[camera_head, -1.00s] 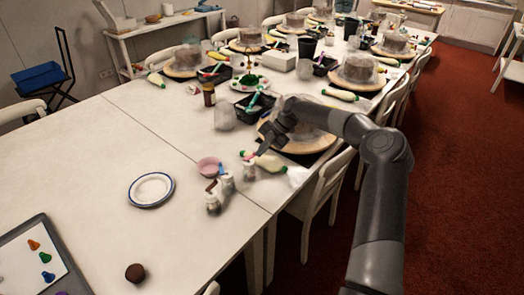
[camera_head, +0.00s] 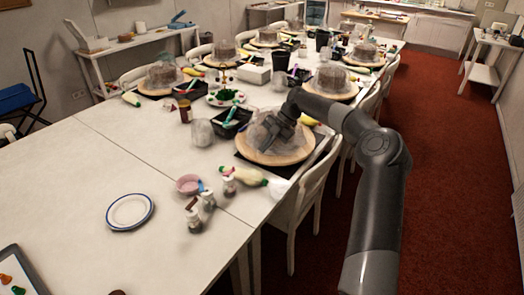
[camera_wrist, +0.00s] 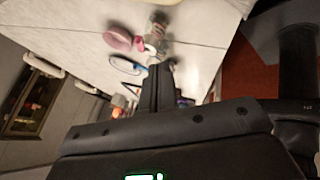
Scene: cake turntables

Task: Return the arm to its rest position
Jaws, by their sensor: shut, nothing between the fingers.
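My arm reaches in from the lower right in the head view. My gripper (camera_head: 264,146) is shut and empty, pointing down and left in front of a clear-domed turntable with a wooden base (camera_head: 302,152). Whether it touches the dome cannot be told. In the wrist view, the shut dark fingers (camera_wrist: 158,85) point toward the white table (camera_wrist: 200,52), with a pink bowl (camera_wrist: 117,39) and small bottles beyond them.
A piping bag (camera_head: 243,176), small jars (camera_head: 208,201), the pink bowl (camera_head: 188,184) and a blue-rimmed plate (camera_head: 130,211) lie near the gripper. A black tray (camera_head: 232,124) stands behind. A white chair (camera_head: 302,205) is beside the table. Red floor lies open at right.

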